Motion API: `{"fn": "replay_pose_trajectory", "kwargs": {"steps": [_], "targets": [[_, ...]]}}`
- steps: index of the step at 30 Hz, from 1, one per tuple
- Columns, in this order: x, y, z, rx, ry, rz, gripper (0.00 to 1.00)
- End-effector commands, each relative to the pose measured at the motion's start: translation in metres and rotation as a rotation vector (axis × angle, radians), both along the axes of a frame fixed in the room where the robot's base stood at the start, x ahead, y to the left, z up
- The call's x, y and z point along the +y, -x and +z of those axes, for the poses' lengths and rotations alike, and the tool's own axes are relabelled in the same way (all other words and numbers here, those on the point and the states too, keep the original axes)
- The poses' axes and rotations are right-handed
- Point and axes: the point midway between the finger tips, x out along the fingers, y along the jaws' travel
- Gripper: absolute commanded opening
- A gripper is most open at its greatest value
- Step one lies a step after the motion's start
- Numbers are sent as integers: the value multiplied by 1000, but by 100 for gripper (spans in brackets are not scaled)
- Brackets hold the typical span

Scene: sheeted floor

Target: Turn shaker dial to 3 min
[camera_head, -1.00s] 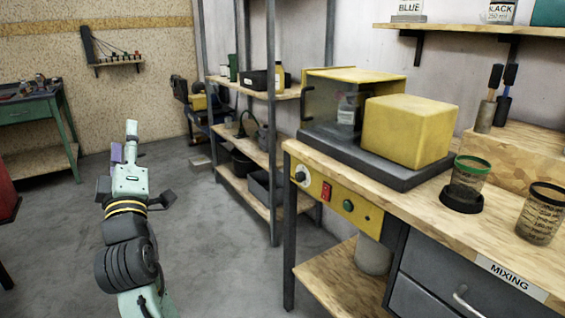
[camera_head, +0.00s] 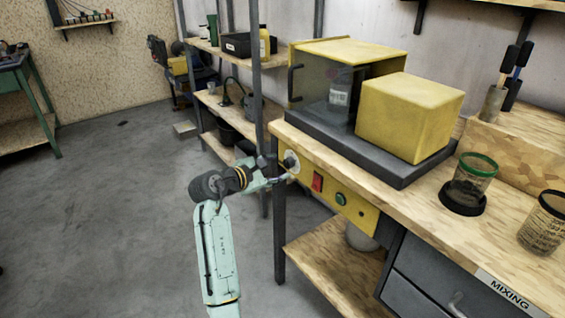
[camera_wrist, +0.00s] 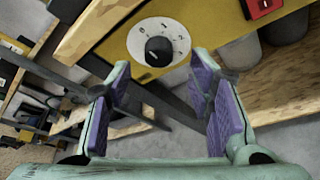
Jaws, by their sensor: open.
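The shaker dial (camera_wrist: 158,48) is a black knob on a round white scale plate, set in the yellow control panel (camera_head: 352,210) on the front of the bench. In the wrist view it lies just beyond and between my fingertips, apart from them. My gripper (camera_wrist: 160,80) is open and empty, with purple pads facing each other. In the head view my gripper (camera_head: 280,179) is close in front of the dial (camera_head: 291,161). The shaker (camera_head: 365,130) is a yellow and grey machine with a clear front, on the bench.
A red switch (camera_head: 317,183) and a green button (camera_head: 341,199) sit right of the dial. A cup with a green rim (camera_head: 474,178) and another cup (camera_head: 545,224) stand on the bench (camera_head: 420,215). A metal shelf (camera_head: 225,108) stands behind my arm.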

Motion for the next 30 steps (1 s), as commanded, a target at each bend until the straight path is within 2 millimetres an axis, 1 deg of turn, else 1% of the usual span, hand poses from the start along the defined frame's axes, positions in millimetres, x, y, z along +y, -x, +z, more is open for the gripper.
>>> {"fn": "replay_pose_trajectory", "kwargs": {"steps": [3,7,12,19,30], "targets": [[-13,-15,-4,0,-2,0,48],[-21,-26,-9,0,-1,1,48],[-25,-31,-12,-2,-2,1,48],[-25,-31,-12,-3,-1,2,48],[-25,-31,-12,-3,-1,2,23]]}}
